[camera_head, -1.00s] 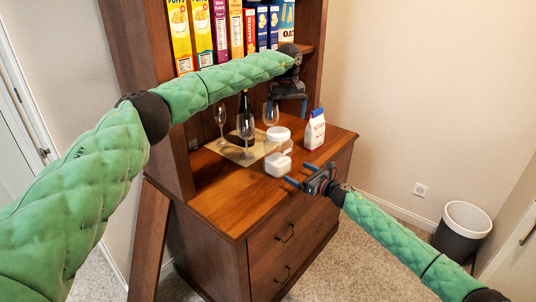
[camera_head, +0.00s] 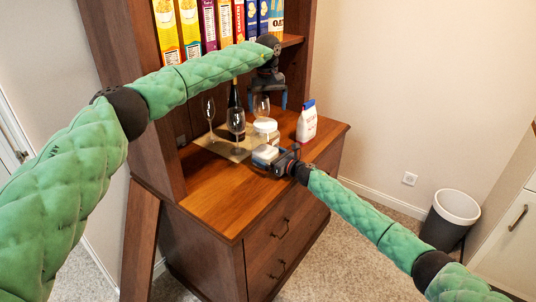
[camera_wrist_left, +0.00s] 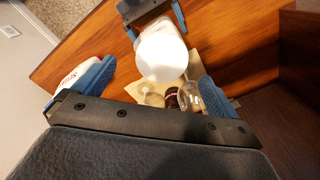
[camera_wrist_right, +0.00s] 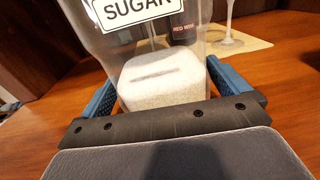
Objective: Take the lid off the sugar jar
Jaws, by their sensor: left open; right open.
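The sugar jar (camera_wrist_right: 160,85) is clear, labelled SUGAR and part filled with white sugar. It stands upright on the hutch counter, with its white round lid (camera_head: 265,125) on top. The lid also shows in the left wrist view (camera_wrist_left: 160,52). My right gripper (camera_head: 267,156) is open low around the jar, one finger on each side; I cannot tell whether they touch it. My left gripper (camera_head: 267,100) is open and empty above the lid, pointing down, its fingers (camera_wrist_left: 150,85) apart from it.
Wine glasses (camera_head: 236,122) and a dark bottle (camera_head: 234,96) stand on a mat (camera_head: 205,142) behind the jar. A white carton (camera_head: 307,122) stands to its right. Cereal boxes (camera_head: 208,25) fill the shelf above. The front left counter (camera_head: 215,190) is clear.

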